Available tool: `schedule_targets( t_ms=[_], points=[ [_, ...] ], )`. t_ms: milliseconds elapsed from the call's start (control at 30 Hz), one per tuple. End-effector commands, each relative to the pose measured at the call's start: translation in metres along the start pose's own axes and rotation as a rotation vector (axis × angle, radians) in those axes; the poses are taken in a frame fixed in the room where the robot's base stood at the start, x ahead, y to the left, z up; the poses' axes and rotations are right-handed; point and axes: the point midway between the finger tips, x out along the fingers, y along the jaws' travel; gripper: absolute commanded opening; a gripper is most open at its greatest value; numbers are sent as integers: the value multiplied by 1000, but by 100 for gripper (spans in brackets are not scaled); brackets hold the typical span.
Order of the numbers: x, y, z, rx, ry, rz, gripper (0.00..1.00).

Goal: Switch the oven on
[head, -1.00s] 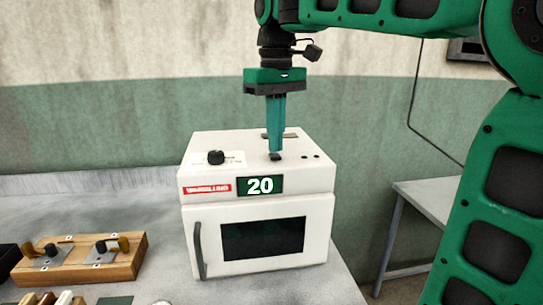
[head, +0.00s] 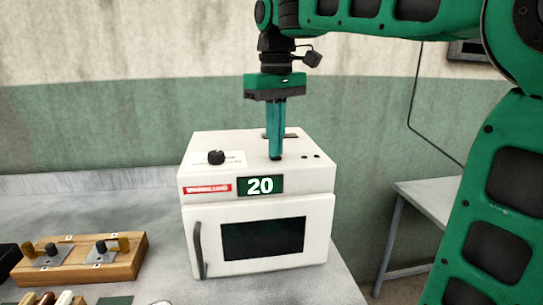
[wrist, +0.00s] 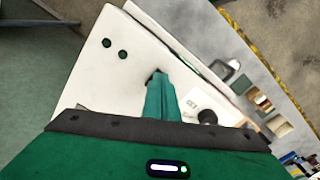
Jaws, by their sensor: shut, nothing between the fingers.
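The white oven (head: 262,240) stands on the grey table with its door shut. Its green display (head: 260,186) reads 20. A black knob (head: 216,157) sits on the oven's top at the left; it also shows in the wrist view (wrist: 207,117). My gripper (head: 276,157) is shut and empty, pointing straight down. Its fingertips are at a small black button on the oven's top; they cover most of it, and I cannot tell how far it is pressed. In the wrist view my fingertips (wrist: 158,76) also meet the oven top at a dark spot.
A wooden block with black and brown handles (head: 82,262) lies on the table left of the oven. Two small dark holes (head: 311,156) are in the oven top, right of my fingers. A lower side table (head: 430,205) stands at the right.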

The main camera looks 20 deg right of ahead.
Motion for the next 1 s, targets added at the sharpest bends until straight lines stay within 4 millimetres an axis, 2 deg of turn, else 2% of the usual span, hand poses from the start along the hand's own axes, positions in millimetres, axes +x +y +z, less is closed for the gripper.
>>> schedule_targets(
  t_ms=[367,1000],
  points=[
    [-1,0,0,0,1,0,0],
    [-45,0,0,-1,2,1,0]
  ],
)
